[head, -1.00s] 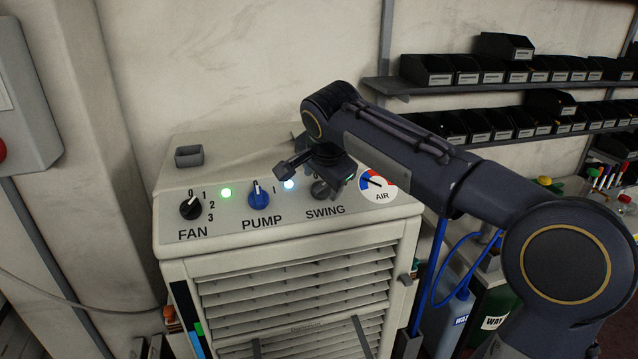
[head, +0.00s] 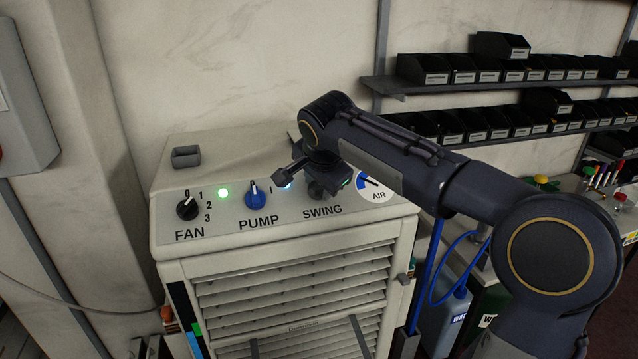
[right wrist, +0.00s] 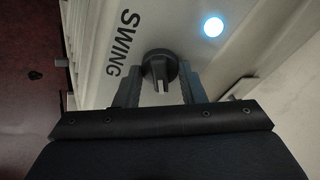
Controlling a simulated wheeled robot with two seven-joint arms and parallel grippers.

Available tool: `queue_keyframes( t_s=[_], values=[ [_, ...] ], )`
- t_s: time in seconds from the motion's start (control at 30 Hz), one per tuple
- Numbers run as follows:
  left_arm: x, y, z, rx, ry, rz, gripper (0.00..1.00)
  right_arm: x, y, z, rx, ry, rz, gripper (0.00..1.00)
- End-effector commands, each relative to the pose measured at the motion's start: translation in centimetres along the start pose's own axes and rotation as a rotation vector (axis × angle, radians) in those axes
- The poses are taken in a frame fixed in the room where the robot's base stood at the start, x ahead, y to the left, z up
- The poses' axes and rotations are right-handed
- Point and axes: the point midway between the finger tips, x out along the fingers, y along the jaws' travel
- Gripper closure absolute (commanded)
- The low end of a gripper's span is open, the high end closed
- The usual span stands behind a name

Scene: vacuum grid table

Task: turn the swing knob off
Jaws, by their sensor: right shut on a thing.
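The dark swing knob (head: 316,189) sits above the SWING label on the cooler's sloped control panel, partly covered by my right gripper. In the right wrist view the round knob (right wrist: 158,66) shows its ridge between the two fingers. My right gripper (right wrist: 159,88) is shut on the knob, with one finger on each side. In the head view the right gripper (head: 318,184) is mostly hidden behind its own wrist. A lit bluish-white light (right wrist: 212,27) is beside the knob. My left gripper is not in view.
On the same panel are the black FAN knob (head: 187,208), a green light (head: 223,193), the blue PUMP knob (head: 255,196) and the AIR dial (head: 376,190), partly covered by my arm. Shelves of black bins (head: 480,75) stand at the right.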

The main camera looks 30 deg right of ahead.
Motion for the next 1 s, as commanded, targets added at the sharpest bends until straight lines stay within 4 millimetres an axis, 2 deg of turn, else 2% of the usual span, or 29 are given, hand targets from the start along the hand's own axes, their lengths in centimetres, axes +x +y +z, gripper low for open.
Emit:
queue_keyframes(
  t_s=[0.37,1.0],
  values=[
    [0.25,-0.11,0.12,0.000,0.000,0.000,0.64,-0.02,0.07,0.03,-0.174,0.000,-0.020,0.86],
    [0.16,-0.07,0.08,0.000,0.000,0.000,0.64,-0.09,0.12,-0.08,-0.753,0.000,-0.085,0.86]
  ],
)
